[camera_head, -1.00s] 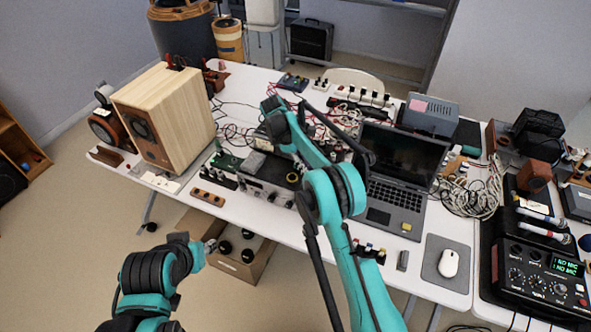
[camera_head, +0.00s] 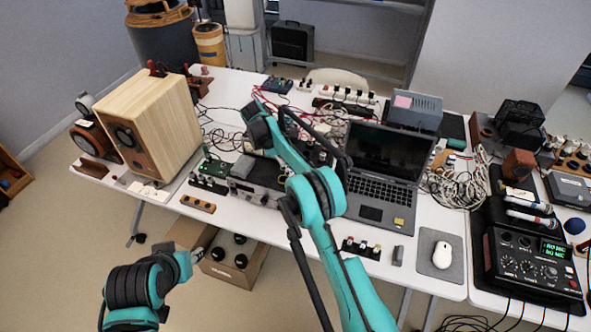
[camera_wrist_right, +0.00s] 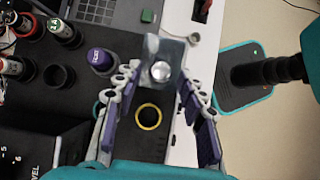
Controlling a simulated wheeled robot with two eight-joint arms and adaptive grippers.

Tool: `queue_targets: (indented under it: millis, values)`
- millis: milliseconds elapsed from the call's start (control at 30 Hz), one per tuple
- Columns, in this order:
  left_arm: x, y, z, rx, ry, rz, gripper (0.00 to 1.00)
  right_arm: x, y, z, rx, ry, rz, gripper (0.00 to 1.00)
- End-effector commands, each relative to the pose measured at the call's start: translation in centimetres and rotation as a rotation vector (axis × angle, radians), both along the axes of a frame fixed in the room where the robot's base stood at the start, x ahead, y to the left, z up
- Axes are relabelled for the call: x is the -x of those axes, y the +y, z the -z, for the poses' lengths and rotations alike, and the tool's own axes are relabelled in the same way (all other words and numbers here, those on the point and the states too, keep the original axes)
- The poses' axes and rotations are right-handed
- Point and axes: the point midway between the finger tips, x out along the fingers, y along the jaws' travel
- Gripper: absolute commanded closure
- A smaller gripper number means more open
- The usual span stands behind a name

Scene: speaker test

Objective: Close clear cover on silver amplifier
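The silver amplifier (camera_head: 255,192) stands on the white table behind the front edge, left of the laptop, partly hidden by my right arm. In the right wrist view, a translucent grey piece with a round silver knob, possibly the clear cover (camera_wrist_right: 172,52), shows between the fingertips; I cannot tell whether they touch it. My right gripper (camera_wrist_right: 160,88) has its fingers spread, above a black surface with a yellow ring (camera_wrist_right: 148,116). The cover cannot be made out in the head view. My left gripper (camera_head: 205,240) is low, in front of the table by a carton; its fingers are unclear.
A wooden speaker (camera_head: 160,125) stands left of the amplifier. An open laptop (camera_head: 375,185) is on its right, with tangled cables (camera_head: 455,185) beyond. A mouse (camera_head: 442,255) and a mixer (camera_head: 530,265) lie further right. A carton (camera_head: 235,268) is below the table.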

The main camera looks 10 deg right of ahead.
Motion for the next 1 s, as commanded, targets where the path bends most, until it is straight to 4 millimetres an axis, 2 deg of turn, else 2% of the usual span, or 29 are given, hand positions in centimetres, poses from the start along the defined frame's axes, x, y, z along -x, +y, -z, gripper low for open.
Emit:
queue_targets:
  millis: [233,500,600,767,1000]
  values:
    - [0.0,0.0,0.0,0.0,0.0,0.0,0.62,-0.3,0.4,-0.7,0.0,-0.001,-0.001,0.59]
    - [0.0,0.0,0.0,0.0,0.0,0.0,0.62,-1.4,2.5,-4.3,0.001,0.0,-0.001,0.59]
    - [0.0,0.0,0.0,0.0,0.0,0.0,0.62,-1.8,3.0,-5.1,0.001,0.0,-0.001,0.59]
    - [0.0,0.0,0.0,0.0,0.0,0.0,0.62,-2.0,3.5,-6.0,0.0,-0.001,-0.001,0.59]
    - [0.0,0.0,0.0,0.0,0.0,0.0,0.62,-2.1,3.6,-6.3,0.0,0.0,0.0,0.59]
